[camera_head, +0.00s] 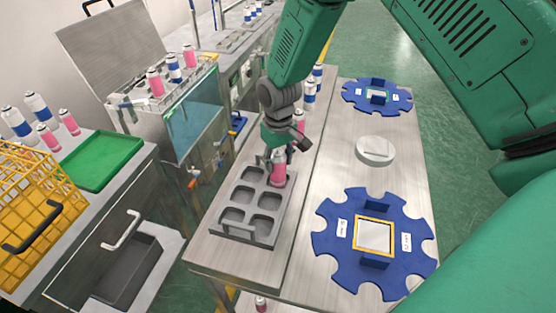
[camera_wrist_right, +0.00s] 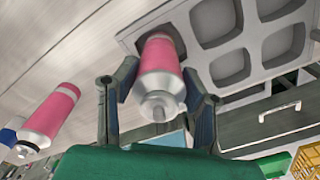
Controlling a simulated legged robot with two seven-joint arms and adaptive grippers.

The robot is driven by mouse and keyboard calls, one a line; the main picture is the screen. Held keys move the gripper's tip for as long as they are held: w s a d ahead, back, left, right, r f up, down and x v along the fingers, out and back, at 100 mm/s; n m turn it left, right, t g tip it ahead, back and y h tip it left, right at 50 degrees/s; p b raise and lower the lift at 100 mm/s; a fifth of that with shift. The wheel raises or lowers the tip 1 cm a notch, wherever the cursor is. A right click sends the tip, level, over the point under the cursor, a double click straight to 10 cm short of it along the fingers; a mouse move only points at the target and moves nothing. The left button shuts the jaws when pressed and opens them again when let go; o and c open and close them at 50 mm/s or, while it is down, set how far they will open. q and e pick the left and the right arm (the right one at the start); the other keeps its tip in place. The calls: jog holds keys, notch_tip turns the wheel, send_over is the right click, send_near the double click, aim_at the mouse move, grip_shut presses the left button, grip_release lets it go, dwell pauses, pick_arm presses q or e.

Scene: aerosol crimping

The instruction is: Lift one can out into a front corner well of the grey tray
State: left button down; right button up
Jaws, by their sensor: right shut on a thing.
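The grey tray (camera_head: 215,231) lies on the metal table, with square wells in two columns. My right gripper (camera_head: 277,160) is shut on a pink can (camera_head: 279,176) with a silver top, held upright at the tray's far right corner well. The other wells show empty. In the right wrist view the can (camera_wrist_right: 162,68) sits between the two fingers (camera_wrist_right: 158,95), its base at a corner well of the tray (camera_wrist_right: 205,88). I cannot tell whether its base touches the well floor. My left gripper is not in view.
More cans (camera_head: 309,92) stand in a row behind the held can; a pink one (camera_wrist_right: 49,114) is close by in the wrist view. Blue notched discs (camera_head: 335,235) and a round white piece (camera_head: 375,150) lie to the right. A yellow basket (camera_head: 35,215) stands left.

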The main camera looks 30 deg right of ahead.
jog(key=shift+a+f, duration=0.1)
jog(key=shift+f, duration=0.05)
jog(key=o, duration=1)
jog(key=shift+c, duration=0.2)
jog(key=shift+o, duration=1.2)
jog(key=shift+f, duration=0.1)
notch_tip(320, 180, up, 12)
jog(key=shift+w+f, duration=0.1)
jog(key=shift+w, duration=0.05)
